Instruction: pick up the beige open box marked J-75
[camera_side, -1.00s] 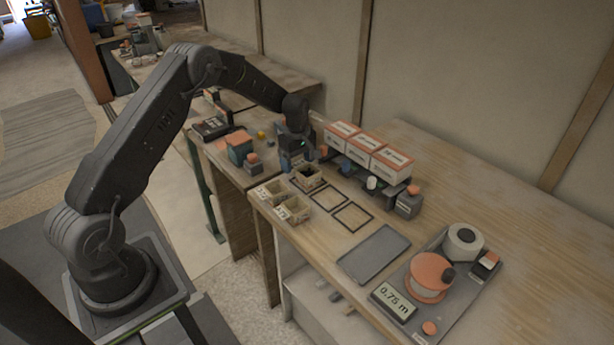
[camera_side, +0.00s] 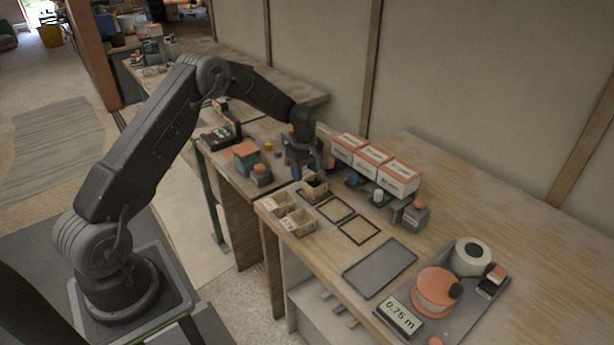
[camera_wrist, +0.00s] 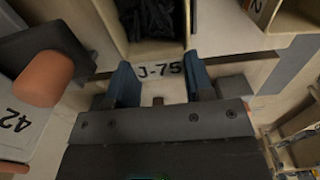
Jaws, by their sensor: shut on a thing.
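The beige open box marked J-75 (camera_wrist: 152,50) fills the top middle of the wrist view, with black pieces inside and its label facing my gripper (camera_wrist: 158,88). The blue fingertips are shut on the box at either side of the label. In the side view the small box (camera_side: 315,190) stands just in front of my gripper (camera_side: 309,174), which partly covers it. I cannot tell whether its bottom touches the bench.
Two more beige boxes (camera_side: 282,201) (camera_side: 298,223) stand near the bench's front edge. Two empty dark square outlines (camera_side: 358,229) lie to the right. White and orange cartons (camera_side: 373,161) stand on a rack behind. A grey tray (camera_side: 380,269) lies further right.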

